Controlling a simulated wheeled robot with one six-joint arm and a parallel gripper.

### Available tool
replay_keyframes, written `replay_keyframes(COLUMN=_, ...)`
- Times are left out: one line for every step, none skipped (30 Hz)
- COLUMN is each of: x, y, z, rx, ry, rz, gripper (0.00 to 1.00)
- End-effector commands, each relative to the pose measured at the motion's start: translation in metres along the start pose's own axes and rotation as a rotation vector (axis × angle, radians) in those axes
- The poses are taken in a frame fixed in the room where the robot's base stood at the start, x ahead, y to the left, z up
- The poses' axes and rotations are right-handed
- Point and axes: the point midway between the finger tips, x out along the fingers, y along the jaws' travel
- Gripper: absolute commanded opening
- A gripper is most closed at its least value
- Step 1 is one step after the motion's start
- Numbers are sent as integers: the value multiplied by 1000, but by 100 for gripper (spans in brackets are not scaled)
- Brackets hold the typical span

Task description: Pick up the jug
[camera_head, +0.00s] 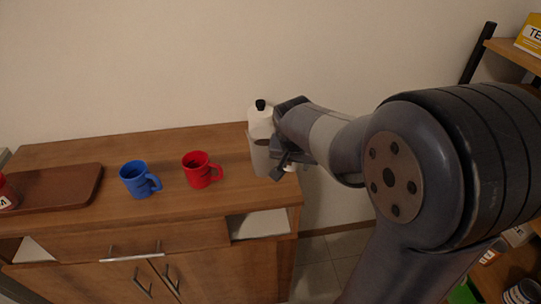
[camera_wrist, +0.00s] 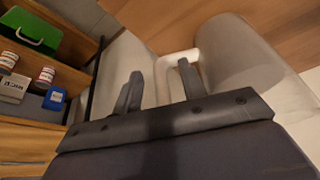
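The jug (camera_head: 261,158) is a pale grey vessel standing upright near the right end of the wooden cabinet top, partly hidden by my gripper in the head view. In the wrist view, its rounded body (camera_wrist: 240,60) fills the upper right, and its white handle (camera_wrist: 163,82) sticks out to the left. My gripper (camera_wrist: 160,82) is open, its two dark fingers apart. The outer part of the handle appears between the fingers in the picture; I cannot tell whether either finger touches it.
A white container with a black cap (camera_head: 260,122) stands behind the jug. A red mug (camera_head: 197,172) and a blue mug (camera_head: 134,182) stand to the left, with a brown tray (camera_head: 75,183) further left. The wall (camera_head: 150,70) is close behind. Shelves with a green box (camera_wrist: 30,32) stand to the side.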

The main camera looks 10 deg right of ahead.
Motion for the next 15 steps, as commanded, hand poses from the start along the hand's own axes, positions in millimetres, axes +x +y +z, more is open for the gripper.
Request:
replay_keyframes(x=0, y=0, z=0, rx=0, ry=0, rz=0, gripper=40)
replay_keyframes(x=0, y=0, z=0, rx=0, ry=0, rz=0, gripper=39)
replay_keyframes(x=0, y=0, z=0, rx=0, ry=0, rz=0, gripper=36)
replay_keyframes(x=0, y=0, z=0, rx=0, ry=0, rz=0, gripper=33)
replay_keyframes(x=0, y=0, z=0, rx=0, ry=0, rz=0, gripper=31)
replay_keyframes(x=0, y=0, z=0, rx=0, ry=0, rz=0, gripper=27)
replay_keyframes(x=0, y=0, z=0, rx=0, ry=0, rz=0, gripper=25)
replay_keyframes(x=0, y=0, z=0, rx=0, ry=0, rz=0, gripper=23)
replay_keyframes(x=0, y=0, z=0, rx=0, ry=0, rz=0, gripper=19)
replay_keyframes(x=0, y=0, z=0, rx=0, ry=0, rz=0, gripper=17)
replay_keyframes(x=0, y=0, z=0, rx=0, ry=0, rz=0, gripper=14)
replay_keyframes(x=0, y=0, z=0, rx=0, ry=0, rz=0, gripper=11)
replay_keyframes(x=0, y=0, z=0, rx=0, ry=0, rz=0, gripper=9)
replay_keyframes(x=0, y=0, z=0, rx=0, ry=0, rz=0, gripper=6)
replay_keyframes(x=0, y=0, z=0, rx=0, ry=0, rz=0, gripper=3)
